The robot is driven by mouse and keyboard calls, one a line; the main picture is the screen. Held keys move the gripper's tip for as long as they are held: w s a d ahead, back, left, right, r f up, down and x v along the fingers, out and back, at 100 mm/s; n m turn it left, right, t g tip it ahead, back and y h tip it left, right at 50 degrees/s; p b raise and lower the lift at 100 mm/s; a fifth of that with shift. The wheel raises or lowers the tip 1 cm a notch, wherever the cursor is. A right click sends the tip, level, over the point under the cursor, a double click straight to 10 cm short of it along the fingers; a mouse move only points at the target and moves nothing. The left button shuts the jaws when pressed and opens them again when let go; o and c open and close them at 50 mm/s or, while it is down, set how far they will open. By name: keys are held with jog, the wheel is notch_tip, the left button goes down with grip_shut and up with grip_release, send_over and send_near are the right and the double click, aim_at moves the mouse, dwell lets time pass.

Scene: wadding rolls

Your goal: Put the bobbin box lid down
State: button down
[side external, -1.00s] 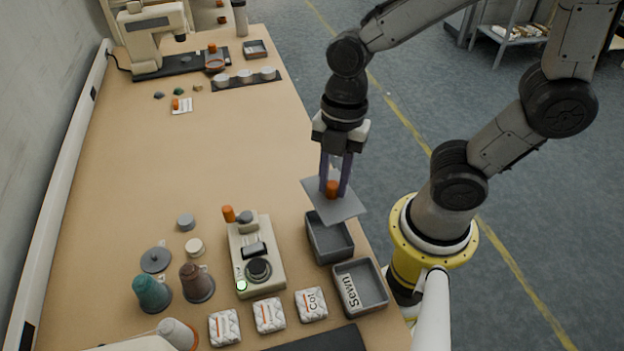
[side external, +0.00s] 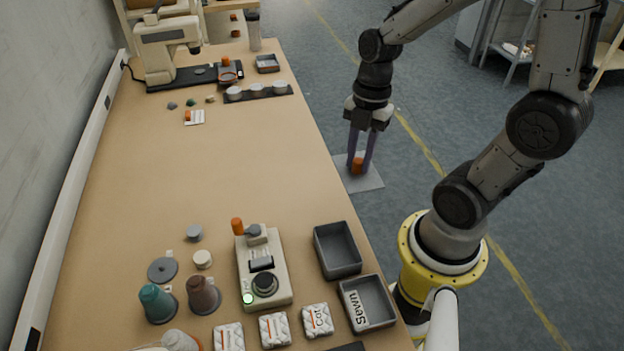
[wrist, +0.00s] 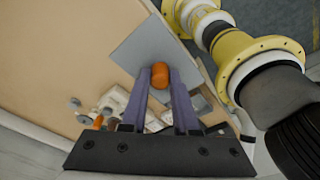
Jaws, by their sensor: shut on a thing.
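The bobbin box lid (side external: 371,183) is a flat grey square plate with an orange knob (side external: 356,166). My gripper (side external: 358,160) is shut on the knob, its purple fingers on either side. The lid hangs level or nearly so at the right edge of the table, partly beyond it; its height above the tabletop is hard to tell. In the wrist view the lid (wrist: 140,50) lies beyond the fingers. An open grey box (side external: 337,250) stands nearer the camera on the right edge and looks empty.
A grey box marked "Sewn" (side external: 367,302) adjoins the open box. A beige device (side external: 263,270), thread cones (side external: 203,295) and white packets (side external: 275,328) crowd the near end. A sewing machine (side external: 165,48) stands far left. The table's middle (side external: 230,165) is clear.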

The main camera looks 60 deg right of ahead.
jog(key=w+f, duration=0.2)
jog(key=w, duration=0.2)
jog(key=w+d+f, duration=0.1)
jog(key=w+f, duration=0.2)
jog(key=w+d+f, duration=0.1)
jog(key=w+f, duration=0.2)
jog(key=w, duration=0.1)
jog(key=shift+w+d+f, duration=0.1)
jog(key=shift+w+f, duration=0.15)
jog(key=shift+w, duration=0.05)
jog(key=shift+w+f, duration=0.15)
jog(key=shift+f, duration=0.85)
jog(key=shift+w+f, duration=0.15)
jog(key=shift+f, duration=0.8)
jog(key=shift+f, duration=0.1)
jog(key=c, duration=0.7)
grip_release()
